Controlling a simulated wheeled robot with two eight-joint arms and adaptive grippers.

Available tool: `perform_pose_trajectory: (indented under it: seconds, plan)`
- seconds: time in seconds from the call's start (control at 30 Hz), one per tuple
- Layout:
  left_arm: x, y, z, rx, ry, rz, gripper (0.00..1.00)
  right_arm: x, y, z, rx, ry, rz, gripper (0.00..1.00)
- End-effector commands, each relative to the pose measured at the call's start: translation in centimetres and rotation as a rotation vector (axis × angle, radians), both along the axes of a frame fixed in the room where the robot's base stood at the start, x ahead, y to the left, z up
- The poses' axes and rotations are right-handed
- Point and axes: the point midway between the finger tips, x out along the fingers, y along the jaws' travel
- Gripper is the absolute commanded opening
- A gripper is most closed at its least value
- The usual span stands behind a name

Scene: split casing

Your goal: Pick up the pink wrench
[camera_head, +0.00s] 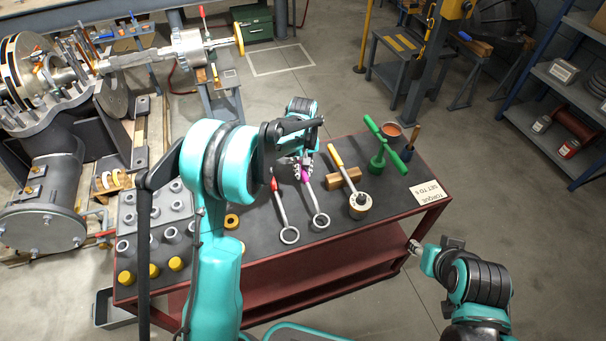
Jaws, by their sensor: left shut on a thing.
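The pink wrench (312,197) has a pink handle end and a silver shaft with a ring (320,221) toward the table's front. My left gripper (302,171) reaches down from above and is shut on its pink end. The far end of the handle is hidden by the gripper. I cannot tell whether the wrench touches the table or hangs just above it. My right gripper (414,247) is beside the table's right front edge, away from the tools. It is too small to tell whether it is open.
On the dark-topped table (270,255), a red-handled wrench (281,208) lies close left. An orange-handled wrench (345,175), a wooden block (344,179) and a green T-shaped tool (379,152) are to the right. A grey socket block (157,218) and yellow-capped parts are at left.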

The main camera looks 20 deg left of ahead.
Motion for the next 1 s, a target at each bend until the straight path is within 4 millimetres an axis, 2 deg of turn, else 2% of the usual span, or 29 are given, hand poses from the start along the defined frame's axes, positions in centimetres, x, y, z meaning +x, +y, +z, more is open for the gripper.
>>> perform_pose_trajectory:
  seconds: [0.03, 0.07, 0.3, 0.6, 0.8, 1.0]
  plan:
    - [0.0, 0.0, 1.4, 0.0, 0.0, 0.0, 0.0, 0.0, 0.0, 0.7, 0.0, 0.0, 0.0, 0.4]
    - [-0.3, 0.0, 1.9, 0.0, 0.0, 0.0, 0.0, 0.0, 0.0, 0.9, 0.0, 0.0, 0.0, 0.4]
    - [-5.6, 0.1, 4.7, 0.0, 0.0, 0.0, 0.0, 0.0, 0.0, 2.2, 0.0, 0.0, 0.0, 0.4]
    - [-10.2, 0.3, 7.4, 0.0, 0.0, 0.0, 0.0, 0.0, 0.0, 3.3, 0.0, 0.0, 0.0, 0.4]
    - [-11.5, 0.3, 8.0, 0.0, 0.0, 0.0, 0.0, 0.0, 0.0, 3.6, 0.0, 0.0, 0.0, 0.4]
    - [-11.7, 0.3, 8.1, 0.0, 0.0, 0.0, 0.0, 0.0, 0.0, 3.6, 0.0, 0.0, 0.0, 0.4]
